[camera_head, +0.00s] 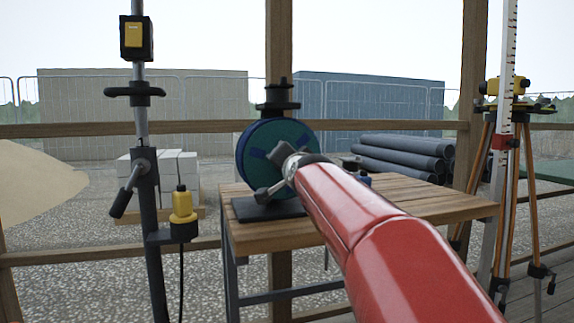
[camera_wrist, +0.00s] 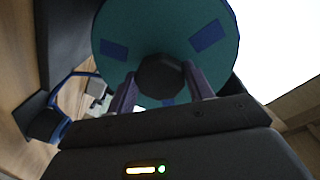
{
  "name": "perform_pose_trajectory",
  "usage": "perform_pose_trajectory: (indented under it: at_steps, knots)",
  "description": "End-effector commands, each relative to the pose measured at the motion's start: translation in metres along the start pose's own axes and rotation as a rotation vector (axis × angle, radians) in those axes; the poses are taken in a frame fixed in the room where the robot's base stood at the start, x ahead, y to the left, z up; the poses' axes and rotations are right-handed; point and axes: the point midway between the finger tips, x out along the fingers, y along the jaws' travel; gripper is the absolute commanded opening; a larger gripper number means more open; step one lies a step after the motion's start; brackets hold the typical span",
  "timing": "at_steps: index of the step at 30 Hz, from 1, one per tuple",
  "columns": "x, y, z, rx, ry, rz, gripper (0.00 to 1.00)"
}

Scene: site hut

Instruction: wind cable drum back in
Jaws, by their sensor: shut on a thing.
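The cable drum (camera_head: 250,150) is a teal disc with blue patches, standing upright on a dark base on the wooden table. Its face (camera_wrist: 118,25) fills the top of the wrist view. My gripper (camera_head: 277,160) is at the front of the drum, and my red arm hides the drum's lower right part. In the wrist view the two fingers of my gripper (camera_wrist: 160,82) are on either side of a dark round knob (camera_wrist: 160,72) in front of the disc, shut on it. Whether the knob is the crank grip or the hub, I cannot tell.
The wooden table (camera_head: 420,205) is under the drum. A dark pole (camera_head: 150,215) with a yellow lamp-like unit (camera_head: 183,208) stands left. A yellow instrument on a tripod (camera_head: 500,88) stands right. A blue loop with a dark end (camera_wrist: 48,122) lies on the tabletop.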

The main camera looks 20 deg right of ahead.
Motion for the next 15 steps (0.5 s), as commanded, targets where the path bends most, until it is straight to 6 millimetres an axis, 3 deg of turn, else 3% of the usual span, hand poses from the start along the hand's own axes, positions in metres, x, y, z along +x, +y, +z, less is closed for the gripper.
perform_pose_trajectory:
  at_steps: [5, 6, 10, 15]
  knots:
    - [0.0011, 0.0013, 0.0032, 0.001, -0.007, 0.003, 0.11]
    - [0.0011, 0.0014, 0.0032, 0.001, -0.007, 0.003, 0.56]
    - [0.0008, 0.0011, 0.0023, 0.002, -0.005, 0.002, 0.73]
    - [0.0004, 0.0007, 0.0012, 0.002, -0.003, 0.002, 0.73]
